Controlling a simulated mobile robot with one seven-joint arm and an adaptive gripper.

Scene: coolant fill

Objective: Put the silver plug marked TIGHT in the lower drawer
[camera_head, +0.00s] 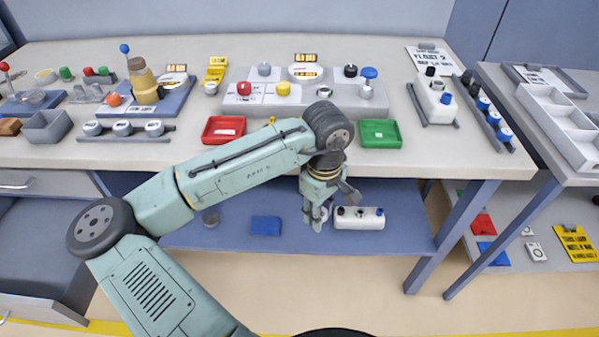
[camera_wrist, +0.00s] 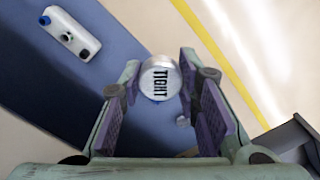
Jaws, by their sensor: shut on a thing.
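My gripper (camera_head: 316,212) is shut on the silver plug (camera_wrist: 160,78). Its round top faces the wrist camera and shows the word TIGHT between the two fingers (camera_wrist: 172,112). In the head view the plug is mostly hidden by the fingers. My gripper hangs in front of the bench, above the blue lower shelf. The lower drawer (camera_head: 32,307) is at the far left and stands pulled out, with a grey-blue inside. An upper drawer (camera_head: 25,184) above it looks shut.
The worktop (camera_head: 300,148) edge lies just behind my gripper, with a red tray (camera_head: 223,130) and a green tray (camera_head: 380,133). The lower shelf (camera_head: 395,240) holds a white block (camera_head: 359,218) and a blue box (camera_head: 266,226). The floor in front is clear.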

